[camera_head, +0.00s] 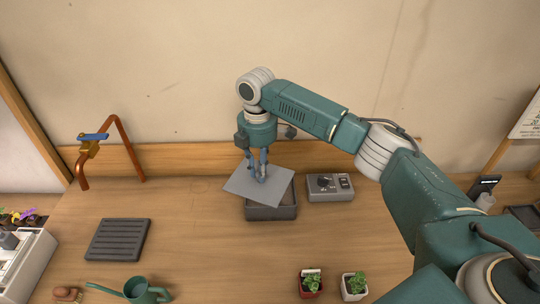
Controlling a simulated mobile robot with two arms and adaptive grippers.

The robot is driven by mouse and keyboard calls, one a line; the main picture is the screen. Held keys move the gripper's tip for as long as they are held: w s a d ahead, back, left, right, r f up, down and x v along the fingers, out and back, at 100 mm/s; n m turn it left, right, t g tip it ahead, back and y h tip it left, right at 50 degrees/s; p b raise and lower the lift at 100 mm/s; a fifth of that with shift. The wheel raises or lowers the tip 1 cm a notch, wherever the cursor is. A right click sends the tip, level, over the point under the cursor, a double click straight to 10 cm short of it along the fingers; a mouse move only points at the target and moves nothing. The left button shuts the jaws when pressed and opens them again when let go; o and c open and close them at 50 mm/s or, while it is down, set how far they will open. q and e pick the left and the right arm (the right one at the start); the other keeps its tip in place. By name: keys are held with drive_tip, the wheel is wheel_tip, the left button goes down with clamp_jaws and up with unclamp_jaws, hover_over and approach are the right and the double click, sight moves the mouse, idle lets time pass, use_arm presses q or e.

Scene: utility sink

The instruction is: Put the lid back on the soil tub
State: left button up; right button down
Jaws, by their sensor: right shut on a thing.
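The soil tub (272,213) is a dark grey rectangular box on the wooden counter, near the back wall. The lid (240,186) is a flat grey panel, turned at an angle to the tub. It covers the tub's left and middle part and sticks out past its left side. My right gripper (259,172) points down from above and is shut on the lid near its middle. I cannot tell whether the lid touches the tub's rim. The tub's right part shows uncovered. My left gripper is not in view.
A grey control box (331,188) stands close to the tub's right. A dark slatted mat (118,239) lies to the left. A green watering can (145,291) and two potted plants (311,282) (354,286) stand at the front. A copper tap (112,135) rises at the back left.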

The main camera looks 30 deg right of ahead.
sight(271, 170)
drive_tip(key=d+n, duration=0.1)
drive_tip(key=w+d+n+p, duration=0.1)
drive_tip(key=d+n+p, duration=0.1)
drive_tip(key=shift+w+d+f+n, duration=0.25)
drive_tip(key=shift+n, duration=0.05)
drive_tip(key=shift+w+d+f+n, duration=0.2)
drive_tip(key=shift+d+f+n, duration=0.15)
drive_tip(key=shift+d+n, duration=0.3)
drive_tip(key=shift+a+f+b, duration=0.1)
drive_tip(key=shift+f+b, duration=0.65)
drive_tip(key=shift+f, duration=0.15)
wheel_tip(271, 170, down, 2)
drive_tip(key=shift+f+b, duration=0.25)
drive_tip(key=shift+b, duration=1)
drive_tip(key=shift+f+b, duration=0.35)
drive_tip(key=shift+f, duration=0.65)
use_arm(q)
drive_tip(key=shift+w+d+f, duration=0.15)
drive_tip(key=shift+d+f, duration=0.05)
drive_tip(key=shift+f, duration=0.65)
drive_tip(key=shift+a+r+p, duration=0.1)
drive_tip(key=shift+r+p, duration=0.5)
drive_tip(key=shift+p, duration=0.05)
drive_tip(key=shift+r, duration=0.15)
use_arm(e)
drive_tip(key=shift+f, duration=0.15)
use_arm(q)
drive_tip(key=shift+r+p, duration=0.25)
drive_tip(key=shift+p, duration=0.1)
